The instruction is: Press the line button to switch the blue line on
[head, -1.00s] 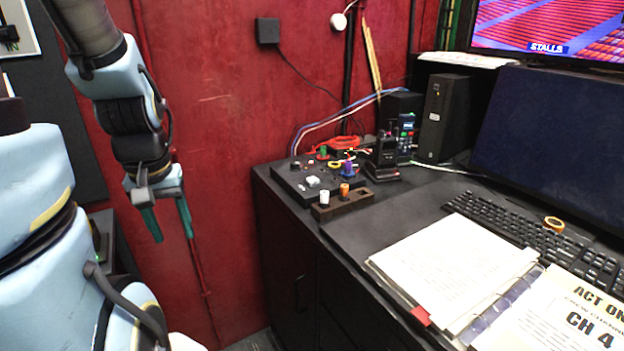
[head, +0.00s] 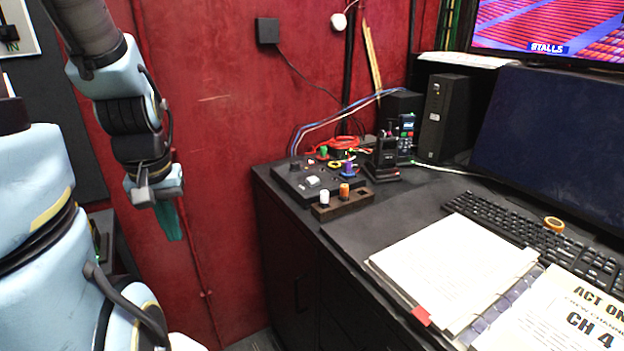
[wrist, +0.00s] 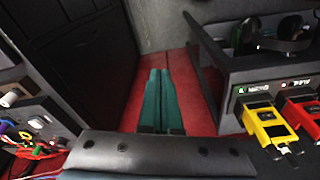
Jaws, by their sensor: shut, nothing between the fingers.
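A black button panel (head: 289,180) lies on the left end of the desk. The panel also shows at the left edge of the wrist view (wrist: 48,108). My gripper (head: 168,220) hangs in the air left of the desk, in front of the red wall, well apart from the panel. Its green fingers are together and empty, pointing down; they also show in the middle of the wrist view (wrist: 159,75).
A wooden holder (head: 352,205) with a white and an orange cap stands in front of the panel. Red cable (head: 345,143) and a radio (head: 386,155) sit behind it. An open binder (head: 450,265) covers the desk front. The wrist view shows yellow (wrist: 262,118) and red units at right.

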